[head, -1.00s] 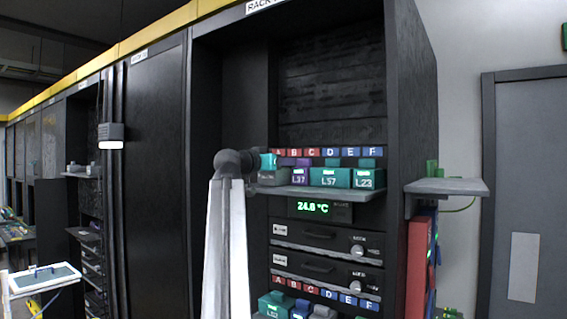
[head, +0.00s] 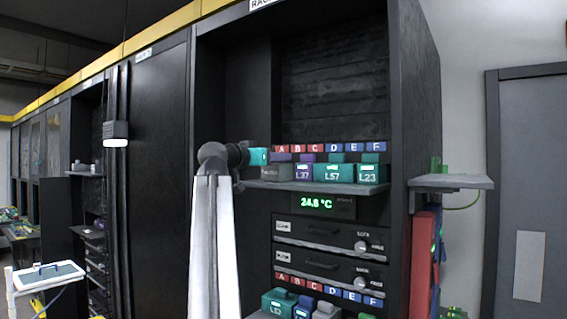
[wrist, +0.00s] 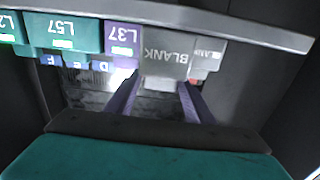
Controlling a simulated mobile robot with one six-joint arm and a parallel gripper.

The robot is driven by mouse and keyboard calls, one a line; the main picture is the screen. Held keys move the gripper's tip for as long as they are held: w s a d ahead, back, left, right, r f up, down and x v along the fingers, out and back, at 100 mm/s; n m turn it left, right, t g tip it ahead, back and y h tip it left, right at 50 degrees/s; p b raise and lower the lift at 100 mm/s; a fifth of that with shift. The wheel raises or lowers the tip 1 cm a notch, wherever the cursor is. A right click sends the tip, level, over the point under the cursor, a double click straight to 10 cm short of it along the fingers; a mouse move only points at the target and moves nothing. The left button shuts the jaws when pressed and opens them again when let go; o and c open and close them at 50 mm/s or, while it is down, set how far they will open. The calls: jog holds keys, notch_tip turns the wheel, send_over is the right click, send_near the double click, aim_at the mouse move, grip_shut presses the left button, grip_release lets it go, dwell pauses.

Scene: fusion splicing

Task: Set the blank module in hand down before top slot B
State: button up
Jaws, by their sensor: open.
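The grey blank module (wrist: 165,55) stands on the top shelf, its BLANK label upside down in the wrist view. It is also at the left end of the module row in the head view (head: 276,173), partly behind my gripper. My gripper (wrist: 161,82) is open, its two purple fingers apart with their tips at the module's top edge. In the head view my gripper (head: 260,157) is a teal block at the shelf's left. The red label B (head: 299,148) is above the row. Any contact between fingers and module is unclear.
Purple L37 (head: 303,173) stands close beside the blank module, with teal L57 (head: 333,173) and L23 (head: 371,174) further right. A second, smaller blank module (wrist: 207,56) is on the other side in the wrist view. The shelf edge (head: 330,188) runs in front.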

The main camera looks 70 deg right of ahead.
jog(key=b+v, duration=0.1)
jog(key=v, duration=0.5)
dwell(0.7)
jog(key=shift+w, duration=0.1)
